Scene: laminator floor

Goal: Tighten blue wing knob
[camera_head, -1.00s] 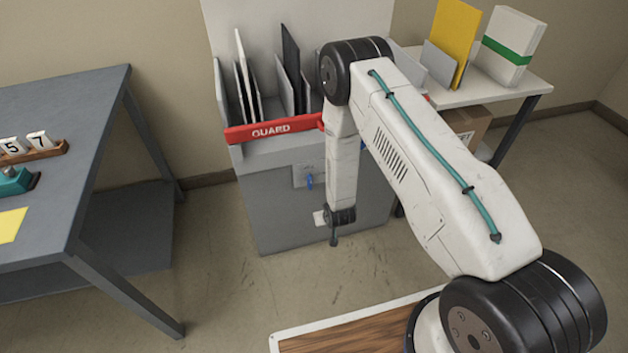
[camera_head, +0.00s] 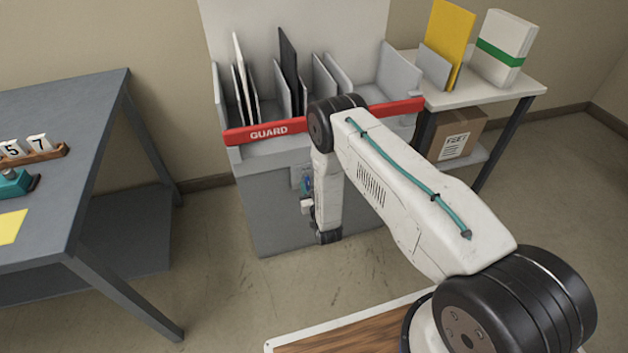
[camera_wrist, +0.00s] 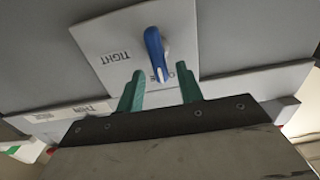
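The blue wing knob (camera_wrist: 155,50) sits on a pale plate (camera_wrist: 110,50) in the wrist view. The plate reads TIGHT on the left, and a second label lower down is partly covered by the knob. My gripper (camera_wrist: 160,88) has two green fingers, set apart and empty. The knob lies between and just beyond the fingertips; I see no contact. In the head view the knob (camera_head: 307,185) is a small blue spot on the grey cabinet front, partly hidden by my arm, and my gripper (camera_head: 307,205) is small beside it.
A red GUARD bar (camera_head: 270,131) crosses the grey cabinet (camera_head: 280,215) above the knob, with several upright boards behind it. A grey table (camera_head: 80,100) stands at left. A white side table (camera_head: 490,92) with a yellow folder (camera_head: 450,40) stands at right. Floor before the cabinet is open.

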